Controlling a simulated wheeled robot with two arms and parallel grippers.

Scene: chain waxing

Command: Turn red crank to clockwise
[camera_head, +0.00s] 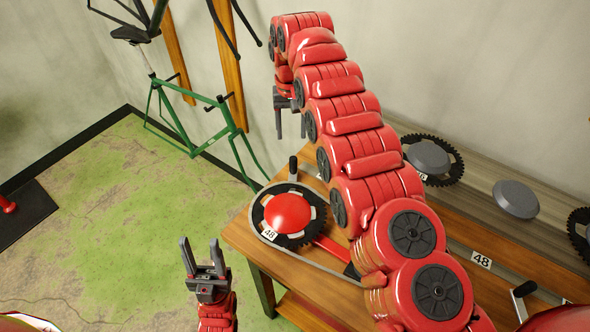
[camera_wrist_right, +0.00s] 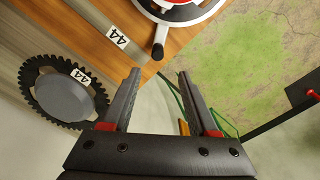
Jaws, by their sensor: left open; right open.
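The red crank (camera_head: 287,212) is a red dome on a black toothed chainring, with a chain around it, on the wooden bench. A black upright handle (camera_head: 292,168) stands at its far edge. In the right wrist view the handle (camera_wrist_right: 159,43) shows at the top, beyond my fingertips. My right gripper (camera_head: 290,125) is open and empty, pointing down above and behind the handle. Its two fingers also show in the right wrist view (camera_wrist_right: 160,74), with nothing between them. My left gripper (camera_head: 204,254) is open and empty, left of the bench, fingers upward.
The wooden bench (camera_head: 240,240) carries another chainring with a grey disc (camera_head: 429,157) and a grey disc (camera_head: 515,198) at the right. My right arm hides part of the bench. A green bike frame (camera_head: 190,125) stands by the wall.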

